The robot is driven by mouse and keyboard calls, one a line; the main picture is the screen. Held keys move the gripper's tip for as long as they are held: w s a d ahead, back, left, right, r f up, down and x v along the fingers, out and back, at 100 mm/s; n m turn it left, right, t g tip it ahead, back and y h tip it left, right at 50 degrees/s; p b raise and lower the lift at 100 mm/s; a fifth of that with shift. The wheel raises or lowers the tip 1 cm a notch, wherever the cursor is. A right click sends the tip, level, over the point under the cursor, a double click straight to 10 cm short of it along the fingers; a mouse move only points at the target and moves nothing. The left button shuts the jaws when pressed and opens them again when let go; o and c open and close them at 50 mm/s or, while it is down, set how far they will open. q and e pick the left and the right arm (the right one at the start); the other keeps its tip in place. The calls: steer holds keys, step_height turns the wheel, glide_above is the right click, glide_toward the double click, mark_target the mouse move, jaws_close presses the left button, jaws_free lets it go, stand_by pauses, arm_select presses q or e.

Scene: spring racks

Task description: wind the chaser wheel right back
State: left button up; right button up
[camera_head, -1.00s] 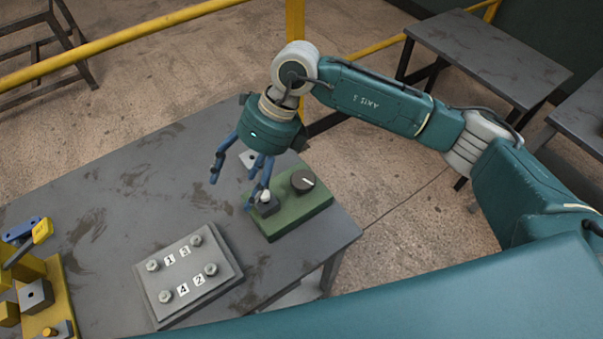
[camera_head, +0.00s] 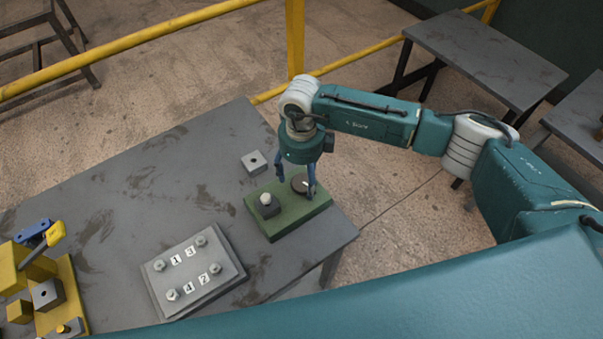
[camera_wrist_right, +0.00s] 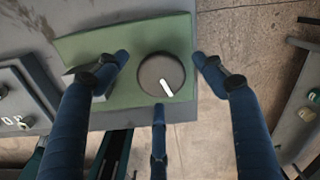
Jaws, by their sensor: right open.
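The green box (camera_head: 285,221) sits near the right corner of the grey table. On it are a dark round wheel (camera_head: 299,182) with a white pointer line and a dark block with a pale round knob (camera_head: 266,199). My right gripper (camera_head: 297,187) is over the wheel, pointing down. In the right wrist view the wheel (camera_wrist_right: 160,76) lies between the open blue fingers (camera_wrist_right: 160,75), its white mark pointing down and slightly right. I see no clear contact with its rim. My left gripper is not in view.
A grey plate with bolts and number labels (camera_head: 195,275) lies left of the green box. A small grey block with a hole (camera_head: 254,162) lies behind it. A yellow fixture (camera_head: 65,295) stands at the far left. The table's middle is clear.

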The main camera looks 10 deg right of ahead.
steer(key=shift+f, duration=0.45)
steer(key=shift+r, duration=0.1)
steer(key=c, duration=1.1)
steer(key=shift+c, duration=0.2)
steer(key=shift+n+b, duration=0.3)
steer(key=shift+b, duration=0.3)
steer(key=n+b, duration=0.5)
steer(key=b, duration=0.3)
steer(key=n+b, duration=0.5)
steer(key=b, duration=0.3)
steer(key=shift+s+a+f+b, duration=0.1)
steer(key=shift+a+f+b, duration=0.1)
steer(key=shift+b, duration=0.1)
steer(key=shift+s+r+n+b, duration=0.15)
steer(key=shift+r+n+b, duration=0.05)
steer(key=shift+n+b, duration=1)
